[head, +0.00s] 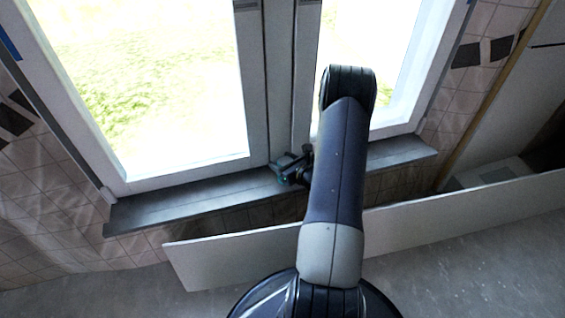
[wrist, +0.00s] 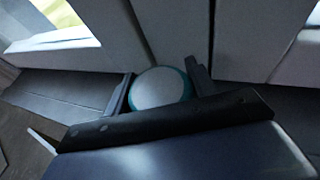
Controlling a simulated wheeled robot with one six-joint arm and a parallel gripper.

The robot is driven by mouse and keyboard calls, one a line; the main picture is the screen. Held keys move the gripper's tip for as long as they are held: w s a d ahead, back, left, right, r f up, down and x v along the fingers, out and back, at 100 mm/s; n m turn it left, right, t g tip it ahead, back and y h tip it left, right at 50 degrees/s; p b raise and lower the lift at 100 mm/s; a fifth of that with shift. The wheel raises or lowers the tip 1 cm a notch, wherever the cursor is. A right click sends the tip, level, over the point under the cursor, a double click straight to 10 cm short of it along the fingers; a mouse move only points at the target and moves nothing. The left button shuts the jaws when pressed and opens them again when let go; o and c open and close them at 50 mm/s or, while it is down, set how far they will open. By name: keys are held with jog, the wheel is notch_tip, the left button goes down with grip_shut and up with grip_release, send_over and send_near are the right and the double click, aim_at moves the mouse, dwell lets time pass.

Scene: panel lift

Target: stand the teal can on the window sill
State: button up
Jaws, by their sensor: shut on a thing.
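The teal can (wrist: 160,88) shows in the wrist view as a pale round top with a teal rim, between the two fingers of my gripper (wrist: 163,92). My gripper is shut on it. In the head view my gripper (head: 294,168) is over the grey window sill (head: 185,202), close to the window frame, with a little teal showing at the fingers. The sill also shows in the wrist view (wrist: 60,90). The can's lower part is hidden, so I cannot tell whether it touches the sill.
The closed white window (head: 200,165) rises behind the sill. A long pale panel (head: 430,212) stands in front of and below the sill. The sill is bare to the left and right of my gripper. Tiled wall (head: 60,200) flanks the window.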

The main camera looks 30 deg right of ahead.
jog(key=shift+f, duration=0.2)
jog(key=o, duration=1.1)
jog(key=shift+r, duration=0.1)
jog(key=shift+r, duration=0.15)
jog(key=p+v, duration=0.2)
jog(key=v, duration=1)
jog(key=shift+d+p, duration=0.1)
jog(key=shift+p, duration=0.25)
